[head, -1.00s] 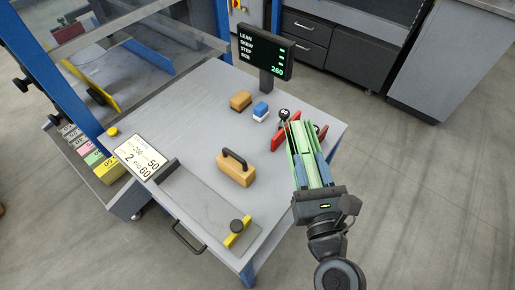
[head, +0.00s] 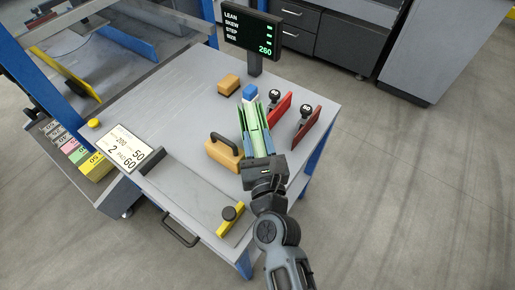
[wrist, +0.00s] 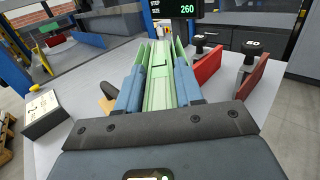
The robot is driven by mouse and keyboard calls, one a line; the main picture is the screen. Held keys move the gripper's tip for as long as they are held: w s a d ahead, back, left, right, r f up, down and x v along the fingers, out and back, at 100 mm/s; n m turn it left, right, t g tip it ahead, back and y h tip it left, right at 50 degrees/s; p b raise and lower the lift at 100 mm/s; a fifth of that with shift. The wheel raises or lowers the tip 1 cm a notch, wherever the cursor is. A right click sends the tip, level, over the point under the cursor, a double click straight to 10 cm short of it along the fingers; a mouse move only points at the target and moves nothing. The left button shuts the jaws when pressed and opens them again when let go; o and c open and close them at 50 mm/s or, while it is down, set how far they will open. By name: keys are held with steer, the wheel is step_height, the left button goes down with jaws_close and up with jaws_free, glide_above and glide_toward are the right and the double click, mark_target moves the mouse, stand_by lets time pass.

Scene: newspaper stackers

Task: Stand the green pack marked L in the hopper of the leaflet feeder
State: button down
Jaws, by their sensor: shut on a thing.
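The green pack (wrist: 159,90) carries an L mark and is seen edge-on in the wrist view. My gripper (head: 256,135) is shut on it, with a blue finger on each side of the pack. In the head view the green pack (head: 255,128) is above the grey table, between the wooden block with the handle and the red plates. I cannot tell whether it touches the table. I cannot make out for certain which part is the leaflet feeder's hopper.
Two red plates with black knobs (head: 279,106) stand on the right. A wooden block with a handle (head: 223,153) is on the left. A blue block (head: 250,92), a tan block (head: 229,84) and a display (head: 252,33) are behind. A yellow-edged stop (head: 231,220) is in front.

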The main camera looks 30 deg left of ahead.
steer(key=shift+f+b, duration=0.4)
steer(key=shift+f, duration=0.5)
steer(key=shift+f, duration=0.15)
steer(key=c, duration=0.7)
jaws_free()
steer(key=v, duration=1.2)
steer(key=shift+d+b, duration=0.1)
steer(key=shift+b, duration=0.2)
